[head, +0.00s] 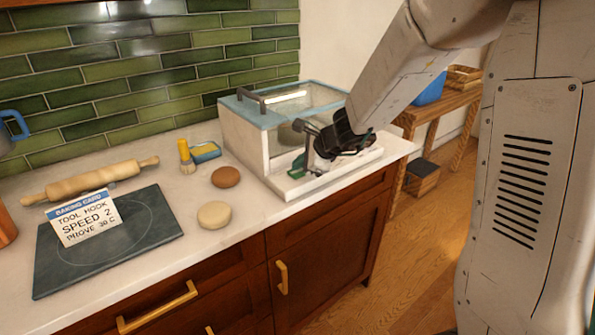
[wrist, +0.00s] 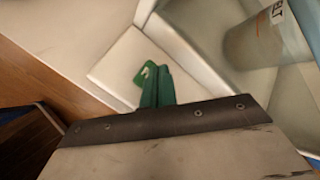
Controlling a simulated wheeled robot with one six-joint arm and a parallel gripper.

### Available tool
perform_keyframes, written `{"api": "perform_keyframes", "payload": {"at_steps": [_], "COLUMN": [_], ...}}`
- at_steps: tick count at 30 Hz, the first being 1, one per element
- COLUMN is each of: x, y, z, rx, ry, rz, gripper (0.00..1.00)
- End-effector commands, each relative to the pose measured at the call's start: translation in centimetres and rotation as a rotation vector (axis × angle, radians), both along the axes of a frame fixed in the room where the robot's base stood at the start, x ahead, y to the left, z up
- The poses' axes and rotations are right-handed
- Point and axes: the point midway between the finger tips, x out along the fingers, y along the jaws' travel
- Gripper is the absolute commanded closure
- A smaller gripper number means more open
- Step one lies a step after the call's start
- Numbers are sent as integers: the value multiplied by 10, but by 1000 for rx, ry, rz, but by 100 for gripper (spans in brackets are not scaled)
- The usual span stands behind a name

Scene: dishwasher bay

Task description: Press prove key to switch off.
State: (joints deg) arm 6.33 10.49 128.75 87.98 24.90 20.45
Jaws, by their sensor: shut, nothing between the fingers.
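The proving box (head: 245,135) is a pale box with clear panels and a blue-framed lid with a dark handle, standing at the counter's right. A low white ledge (head: 350,168) runs along its front. A small bright green piece (head: 295,173), which looks like the prove key, sits on the ledge's left part. It also shows in the wrist view (wrist: 141,76), partly behind my fingertips. My gripper (wrist: 158,88) is shut and empty, its dark green fingers close together right at this piece. I cannot tell whether they touch it or whether the key is pressed.
A rolling pin (head: 95,181), a dark slab (head: 155,228) with a baking card (head: 85,218), two dough balls (head: 214,214), a brush (head: 185,156) and a blue dish (head: 206,151) lie left. A labelled container (wrist: 262,45) shows in the wrist view. Wooden shelving (head: 440,105) stands right.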

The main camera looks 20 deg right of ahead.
Motion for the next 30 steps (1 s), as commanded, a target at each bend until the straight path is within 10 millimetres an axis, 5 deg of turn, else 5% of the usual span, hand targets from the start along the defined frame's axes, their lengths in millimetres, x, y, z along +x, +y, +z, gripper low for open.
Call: {"api": "perform_keyframes", "payload": {"at_steps": [30], "x": [-1], "y": [0], "z": [-9], "rx": [-1], "ry": [1], "rz": [0], "gripper": [100]}}
